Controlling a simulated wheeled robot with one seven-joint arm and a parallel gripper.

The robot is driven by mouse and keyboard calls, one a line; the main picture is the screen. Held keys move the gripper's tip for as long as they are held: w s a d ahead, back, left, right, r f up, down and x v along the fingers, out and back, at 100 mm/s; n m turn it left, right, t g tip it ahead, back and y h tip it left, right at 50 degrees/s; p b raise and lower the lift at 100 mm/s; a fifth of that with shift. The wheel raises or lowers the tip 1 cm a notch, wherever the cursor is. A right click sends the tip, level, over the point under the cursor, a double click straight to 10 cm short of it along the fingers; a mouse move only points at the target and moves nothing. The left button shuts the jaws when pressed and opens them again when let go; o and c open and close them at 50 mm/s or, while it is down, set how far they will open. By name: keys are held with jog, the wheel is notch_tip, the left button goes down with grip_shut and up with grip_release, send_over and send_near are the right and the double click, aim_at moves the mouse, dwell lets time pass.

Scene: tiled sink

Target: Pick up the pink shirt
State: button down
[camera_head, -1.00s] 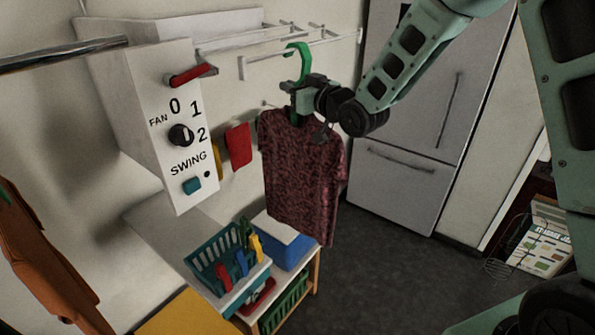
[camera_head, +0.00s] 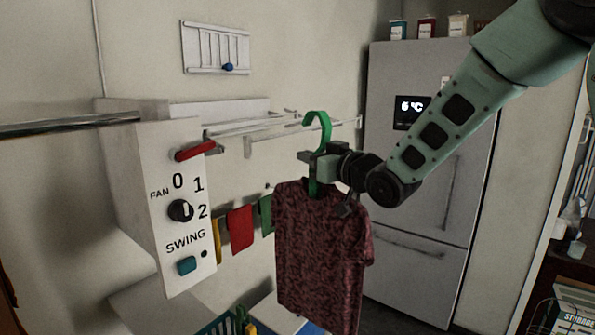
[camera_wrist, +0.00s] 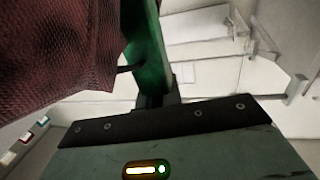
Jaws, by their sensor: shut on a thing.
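The pink shirt (camera_head: 318,250) is dark pink and mottled, and it hangs upright from a green hanger (camera_head: 318,124). My gripper (camera_head: 314,170) is shut on the hanger's neck, just above the shirt's collar. The hanger's hook rises free above the gripper, apart from the wall rack. In the wrist view the shirt (camera_wrist: 60,62) fills the upper left, and the green hanger (camera_wrist: 147,50) runs down into the gripper (camera_wrist: 158,98).
A white fan control box (camera_head: 172,215) with a red lever stands left of the shirt. A wall rack (camera_head: 265,130) is behind the hanger. Coloured cloths (camera_head: 240,228) hang behind. A grey fridge (camera_head: 425,200) stands to the right. A teal basket (camera_head: 220,325) is below.

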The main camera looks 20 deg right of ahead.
jog(key=b+v, duration=0.3)
jog(key=v, duration=1)
jog(key=shift+b, duration=0.4)
jog(key=shift+s+r, duration=0.1)
